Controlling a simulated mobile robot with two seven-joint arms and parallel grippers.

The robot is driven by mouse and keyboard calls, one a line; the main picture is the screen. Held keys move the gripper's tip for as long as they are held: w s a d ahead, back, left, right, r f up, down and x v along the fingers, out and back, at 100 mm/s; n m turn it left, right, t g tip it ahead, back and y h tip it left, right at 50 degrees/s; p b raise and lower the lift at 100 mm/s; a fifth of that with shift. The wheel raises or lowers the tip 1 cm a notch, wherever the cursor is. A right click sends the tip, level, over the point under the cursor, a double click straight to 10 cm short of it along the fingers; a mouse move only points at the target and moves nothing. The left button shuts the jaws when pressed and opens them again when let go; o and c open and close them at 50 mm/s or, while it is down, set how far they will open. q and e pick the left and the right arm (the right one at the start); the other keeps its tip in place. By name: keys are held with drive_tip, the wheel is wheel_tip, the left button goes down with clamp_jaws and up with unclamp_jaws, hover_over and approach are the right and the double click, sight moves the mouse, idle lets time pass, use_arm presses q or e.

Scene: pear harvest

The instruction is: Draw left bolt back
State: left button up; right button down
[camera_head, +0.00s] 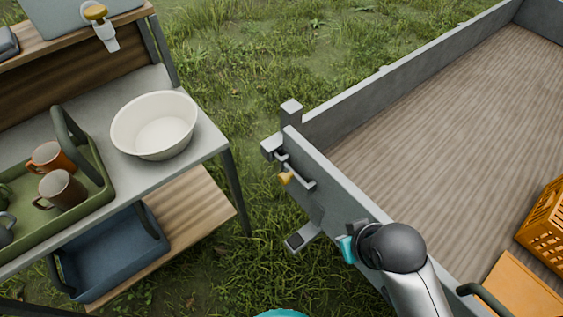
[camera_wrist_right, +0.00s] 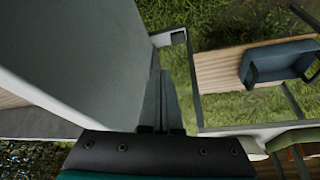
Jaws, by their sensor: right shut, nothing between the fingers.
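The left bolt (camera_head: 297,173) is a metal rod with a brass-coloured knob (camera_head: 285,179). It lies on the outer face of the trailer's tailgate (camera_head: 335,190), near the corner post (camera_head: 291,122). My right gripper (camera_head: 346,248) is low along the tailgate, nearer to me than the bolt and apart from its knob. In the right wrist view its grey fingers (camera_wrist_right: 163,95) are together with nothing between them, beside a large grey panel. The bolt cannot be made out in that view. My left gripper is not in view.
A table with a white bowl (camera_head: 155,125) and a green crate (camera_head: 88,203) of mugs stands left, a blue bin (camera_head: 110,255) beneath. Grass separates table and trailer. An orange crate (camera_head: 545,230) is at right.

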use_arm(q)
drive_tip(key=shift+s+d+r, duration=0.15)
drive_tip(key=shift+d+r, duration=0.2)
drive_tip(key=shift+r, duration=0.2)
use_arm(e)
drive_tip(key=w+a+r+n+t+y, duration=0.3)
drive_tip(key=w+a, duration=0.5)
drive_tip(key=w, duration=0.5)
drive_tip(key=shift+w+r+n+y, duration=0.35)
drive_tip(key=shift+r+n+y, duration=0.3)
drive_tip(key=shift+r, duration=0.25)
drive_tip(key=shift+a, duration=0.1)
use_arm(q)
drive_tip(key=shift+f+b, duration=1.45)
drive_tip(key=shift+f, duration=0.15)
use_arm(e)
drive_tip(key=shift+x, duration=4.95)
